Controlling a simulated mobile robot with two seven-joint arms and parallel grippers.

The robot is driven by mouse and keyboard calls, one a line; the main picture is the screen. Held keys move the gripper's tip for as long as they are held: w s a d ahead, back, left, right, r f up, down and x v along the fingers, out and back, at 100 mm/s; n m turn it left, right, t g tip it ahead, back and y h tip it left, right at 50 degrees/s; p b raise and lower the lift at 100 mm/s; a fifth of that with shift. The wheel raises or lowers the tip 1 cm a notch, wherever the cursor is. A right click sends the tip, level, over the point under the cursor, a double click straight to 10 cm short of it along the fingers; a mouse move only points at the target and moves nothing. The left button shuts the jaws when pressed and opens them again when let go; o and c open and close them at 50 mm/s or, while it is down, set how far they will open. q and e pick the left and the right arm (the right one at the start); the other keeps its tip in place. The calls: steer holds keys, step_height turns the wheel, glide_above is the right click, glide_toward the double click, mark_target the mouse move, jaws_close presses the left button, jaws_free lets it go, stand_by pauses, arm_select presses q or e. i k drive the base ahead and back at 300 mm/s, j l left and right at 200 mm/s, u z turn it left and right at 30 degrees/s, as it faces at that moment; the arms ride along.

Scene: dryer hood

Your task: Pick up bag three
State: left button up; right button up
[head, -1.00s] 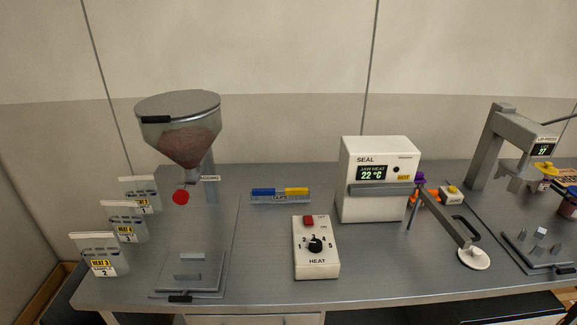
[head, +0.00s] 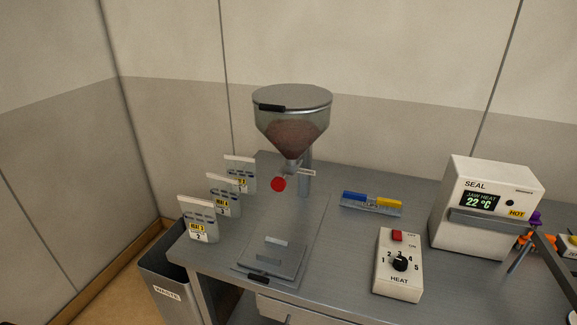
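Three pale bags with dark slots stand upright in a row at the left end of the bench. Neither of my grippers is in view.
A hopper (head: 292,120) of brown granules stands right of the bags, above a scale plate (head: 272,258). A marker tray (head: 371,207), heat box (head: 398,268) and sealer (head: 487,210) stand further right. A waste bin (head: 168,280) is below the bench's left end.

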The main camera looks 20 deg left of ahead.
mark_target(225, 193)
steer(key=i+j+z, duration=0.3)
steer(key=j+z, duration=0.15)
steer(key=i+j+z, duration=0.2)
steer(key=j+z, duration=0.25)
steer(key=j, duration=0.2)
steer(key=j+z, duration=0.4)
steer(key=j, duration=0.25)
steer(key=j+z, duration=0.45)
steer(key=j, duration=0.25)
steer(key=j+z, duration=0.45)
steer(key=j, duration=0.25)
steer(key=k+j+z, duration=0.25)
steer(key=j+z, duration=0.2)
steer(key=j, duration=0.15)
steer(key=k+j+z, duration=0.3)
steer(key=j+z, duration=0.15)
steer(key=k+j+z, duration=0.4)
steer(key=j, duration=0.15)
